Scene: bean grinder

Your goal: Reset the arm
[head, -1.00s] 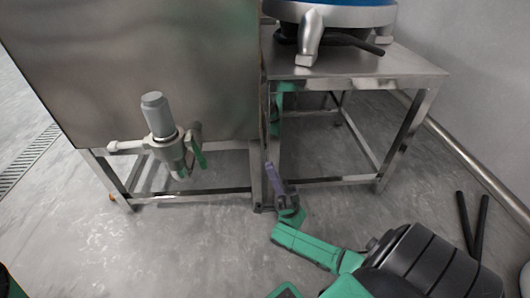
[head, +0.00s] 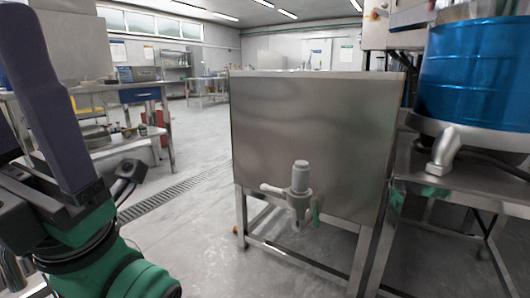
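My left arm (head: 95,265) comes in from the left, very close to the camera. It shows a green joint with a black ring and a long dark purple part pointing up. A small black part with a cable sticks out on its right side. The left fingertips cannot be made out, as the arm is cut off by the picture's edge. My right arm and gripper are out of view.
A steel box (head: 310,140) on legs with a valve (head: 301,195) stands ahead. A blue drum (head: 475,85) rests on a steel stand at right. Workbenches (head: 140,95) stand at back left. The floor between them, with a drain grate (head: 165,195), is clear.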

